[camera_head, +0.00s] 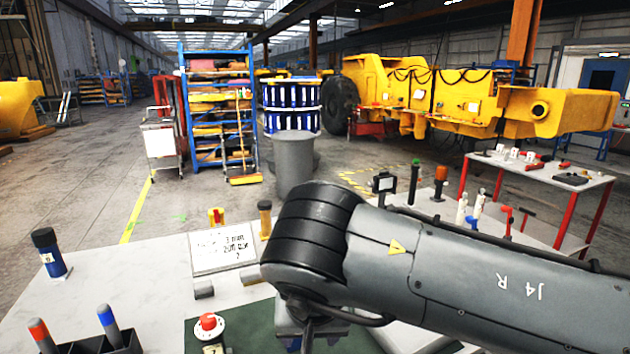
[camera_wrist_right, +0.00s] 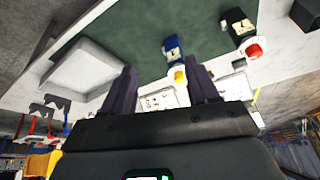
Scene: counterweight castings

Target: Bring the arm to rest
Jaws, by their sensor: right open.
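My right arm (camera_head: 460,265) comes in from the right in the head view and reaches across the table, hiding much of its middle. Its gripper is mostly hidden below the arm there. In the right wrist view my right gripper (camera_wrist_right: 163,82) is open, with its two dark fingers apart and nothing seen held between them. Beyond the fingers are a small blue-topped object (camera_wrist_right: 172,48) and a yellow piece (camera_wrist_right: 180,76); I cannot tell the exact gap. My left gripper is in neither view.
A green mat (camera_head: 258,322) carries a red button on a white base (camera_head: 208,323). A white sign (camera_head: 222,252), a dark cylinder (camera_head: 48,252) and a black holder (camera_head: 108,346) stand on the left of the table.

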